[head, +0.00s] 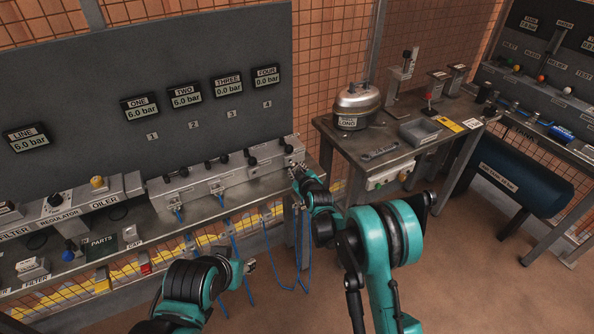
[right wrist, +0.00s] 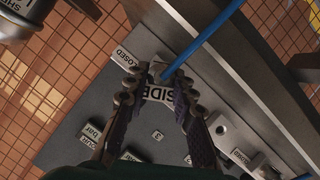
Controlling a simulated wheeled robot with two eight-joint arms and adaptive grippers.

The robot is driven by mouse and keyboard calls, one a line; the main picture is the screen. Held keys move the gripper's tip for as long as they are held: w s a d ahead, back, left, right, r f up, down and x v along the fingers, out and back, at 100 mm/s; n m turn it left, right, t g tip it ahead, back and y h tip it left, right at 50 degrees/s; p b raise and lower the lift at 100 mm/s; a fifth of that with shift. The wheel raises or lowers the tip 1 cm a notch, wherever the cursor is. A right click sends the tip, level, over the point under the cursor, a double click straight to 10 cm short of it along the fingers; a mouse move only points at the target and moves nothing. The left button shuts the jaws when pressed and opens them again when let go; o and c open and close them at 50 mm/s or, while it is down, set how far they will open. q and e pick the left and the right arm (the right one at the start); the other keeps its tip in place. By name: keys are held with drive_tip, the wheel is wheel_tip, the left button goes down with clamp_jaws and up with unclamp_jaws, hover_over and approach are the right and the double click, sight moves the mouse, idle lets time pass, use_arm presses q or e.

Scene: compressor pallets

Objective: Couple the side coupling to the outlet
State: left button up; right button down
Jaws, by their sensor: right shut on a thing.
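My right gripper (head: 297,172) is at the right end of the grey outlet manifold (head: 232,177). In the right wrist view, its two fingers (right wrist: 157,86) are shut on the side coupling (right wrist: 158,73), a small metal piece with a blue hose (right wrist: 205,40) running from it. The coupling is right beside the SIDE label (right wrist: 158,94). The outlet itself is hidden by the fingers and coupling, so I cannot tell whether they touch. My left gripper (head: 249,267) is low in front of the bench; its jaws are too small to read.
Blue hoses (head: 232,245) hang before the bench. Gauges ONE (head: 140,107) and TWO (head: 184,95) read 6.0 bar; THREE (head: 228,86) and FOUR (head: 266,76) read 0.0 bar. A side table (head: 390,150) with a metal pot (head: 357,103) stands to the right.

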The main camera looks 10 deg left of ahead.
drive_tip(key=shift+w+a, duration=0.35)
drive_tip(key=shift+w, duration=0.2)
drive_tip(key=shift+w+a, duration=0.35)
drive_tip(key=shift+w, duration=0.2)
idle(0.5)
drive_tip(key=c, duration=1.2)
unclamp_jaws()
drive_tip(key=shift+s, duration=0.1)
drive_tip(key=v, duration=1.2)
